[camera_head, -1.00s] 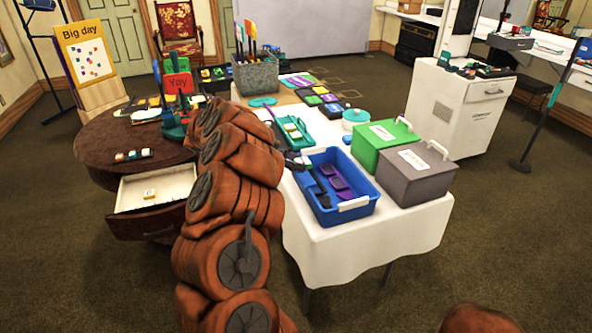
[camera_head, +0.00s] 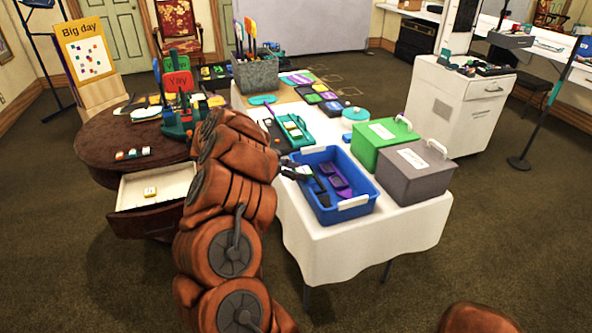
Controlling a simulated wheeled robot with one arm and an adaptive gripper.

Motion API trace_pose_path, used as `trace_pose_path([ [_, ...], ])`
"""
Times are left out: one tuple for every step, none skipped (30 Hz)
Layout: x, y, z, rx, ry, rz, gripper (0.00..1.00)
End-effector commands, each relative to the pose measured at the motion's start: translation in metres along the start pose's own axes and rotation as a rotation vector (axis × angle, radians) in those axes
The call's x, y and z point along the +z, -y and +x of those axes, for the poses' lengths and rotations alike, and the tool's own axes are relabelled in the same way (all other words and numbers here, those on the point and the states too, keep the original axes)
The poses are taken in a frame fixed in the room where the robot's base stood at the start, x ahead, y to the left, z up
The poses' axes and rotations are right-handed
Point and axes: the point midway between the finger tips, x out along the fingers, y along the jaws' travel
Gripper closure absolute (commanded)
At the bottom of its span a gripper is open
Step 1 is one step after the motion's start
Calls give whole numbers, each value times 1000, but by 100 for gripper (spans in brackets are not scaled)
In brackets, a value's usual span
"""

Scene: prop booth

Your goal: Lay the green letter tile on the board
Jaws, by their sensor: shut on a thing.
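My gripper (camera_head: 300,172) is small and dark at the end of my orange arm, over the left rim of the blue bin (camera_head: 353,202). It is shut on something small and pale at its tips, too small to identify. I cannot make out a green letter tile. A teal tray (camera_head: 306,141) with pale tiles lies on the white table, behind my gripper. A dark flat panel (camera_head: 269,128) lies left of the tray, partly behind my arm. A "Big day" board (camera_head: 88,28) with coloured squares stands at the left. Which board the task names is unclear.
The blue bin holds purple and black items. A green box (camera_head: 378,158) and a grey box (camera_head: 408,185) stand right of it. A round brown table (camera_head: 110,150) with an open drawer (camera_head: 155,187) is at the left. A dark grey holder (camera_head: 257,74) stands at the back.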

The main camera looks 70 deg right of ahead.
Motion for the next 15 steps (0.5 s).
trace_pose_path([
  [1, 0, 0, 0, 0, -1, 75],
  [2, 0, 1, 0, 0, -1, 75],
  [2, 0, 1, 0, 0, -1, 75],
  [3, 0, 2, 1, 0, -1, 75],
  [3, 0, 2, 1, 0, -1, 75],
  [4, 0, 2, 1, 0, -1, 75],
  [3, 0, 2, 0, 0, 0, 75],
  [4, 0, 2, 0, 0, 0, 49],
  [4, 0, 2, 0, 0, -1, 45],
  [4, 0, 2, 0, 0, -1, 42],
  [4, 0, 2, 0, 0, -1, 39],
  [4, 0, 2, 0, 0, -1, 34],
  [4, 0, 2, 0, 0, -1, 31],
  [4, 0, 2, 0, 0, -1, 28],
  [4, 0, 2, 0, 0, -1, 26],
])
